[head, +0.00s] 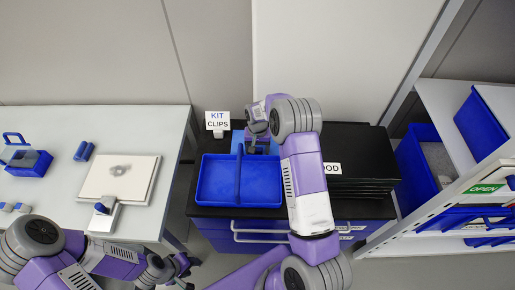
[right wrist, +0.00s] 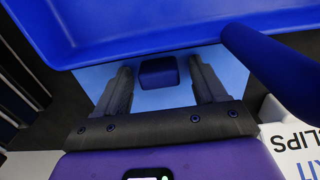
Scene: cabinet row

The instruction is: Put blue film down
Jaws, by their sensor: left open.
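The blue film (right wrist: 88,77) is a flat light-blue sheet with a small dark-blue block (right wrist: 158,72) on it. It lies on the black cabinet top against the blue tray (head: 215,181), partly hidden by my right arm in the head view. My right gripper (right wrist: 160,72) is over the film, its two fingers apart on either side of the block, with a gap visible on both sides. In the head view my right gripper (head: 257,140) is behind the tray. My left gripper (head: 180,272) is open and empty at the bottom, in front of the white table.
A "KIT CLIPS" sign (head: 217,121) stands behind the tray. A stack of dark panels (head: 358,160) lies to the right on the cabinet. The white table (head: 135,130) holds a pale board and blue items. Shelves with blue bins (head: 416,175) stand at right.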

